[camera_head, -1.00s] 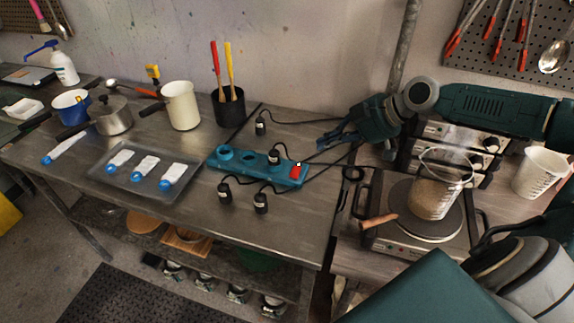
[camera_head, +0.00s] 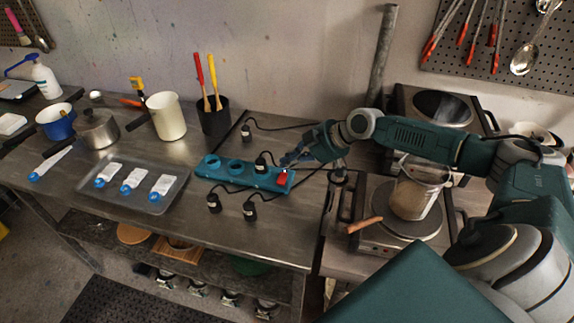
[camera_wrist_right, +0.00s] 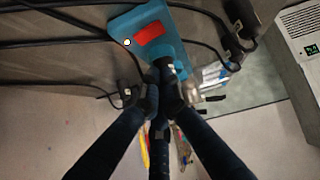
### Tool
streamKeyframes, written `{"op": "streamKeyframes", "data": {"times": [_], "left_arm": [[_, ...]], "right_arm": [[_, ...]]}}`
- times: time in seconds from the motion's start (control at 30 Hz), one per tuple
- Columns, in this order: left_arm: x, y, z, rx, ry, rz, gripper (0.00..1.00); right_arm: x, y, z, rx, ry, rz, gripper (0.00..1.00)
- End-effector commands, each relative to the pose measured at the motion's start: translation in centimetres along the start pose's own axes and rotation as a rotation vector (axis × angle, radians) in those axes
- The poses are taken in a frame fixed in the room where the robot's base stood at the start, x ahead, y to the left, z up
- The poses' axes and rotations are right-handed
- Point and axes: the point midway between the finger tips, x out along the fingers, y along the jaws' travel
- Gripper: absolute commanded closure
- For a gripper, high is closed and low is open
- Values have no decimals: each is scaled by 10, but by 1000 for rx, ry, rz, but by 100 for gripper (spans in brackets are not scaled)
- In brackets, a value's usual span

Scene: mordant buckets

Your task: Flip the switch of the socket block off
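The teal socket block (camera_head: 215,172) lies on the metal table, with a red switch (camera_head: 283,179) at its right end. A black plug (camera_head: 262,162) sits in one of its sockets. My right gripper (camera_head: 287,160) is just above and behind the switch end; I cannot tell if it touches the block. A small white spot (camera_wrist_right: 127,42) shows by the switch. My left gripper is out of view.
Loose black plugs (camera_head: 250,211) lie in front of the block, and another (camera_head: 246,132) lies behind it. Cables cross the table to the right. A tray (camera_head: 155,207) is at left, a dark tool pot (camera_head: 214,121) behind, and a hot plate with a beaker (camera_head: 412,195) at right.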

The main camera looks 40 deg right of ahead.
Motion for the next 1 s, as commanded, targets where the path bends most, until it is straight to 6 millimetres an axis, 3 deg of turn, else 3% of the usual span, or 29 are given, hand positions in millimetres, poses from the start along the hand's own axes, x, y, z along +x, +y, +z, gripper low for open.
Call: {"op": "streamKeyframes", "data": {"times": [0.03,0.3,0.73,1.0], "left_arm": [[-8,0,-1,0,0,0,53],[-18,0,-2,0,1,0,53],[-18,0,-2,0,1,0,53],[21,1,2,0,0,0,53]], "right_arm": [[8,0,-5,0,3,-2,100],[32,0,24,1,-1,-1,100],[36,0,29,-2,-1,-1,100],[49,3,41,-1,0,0,100]]}}
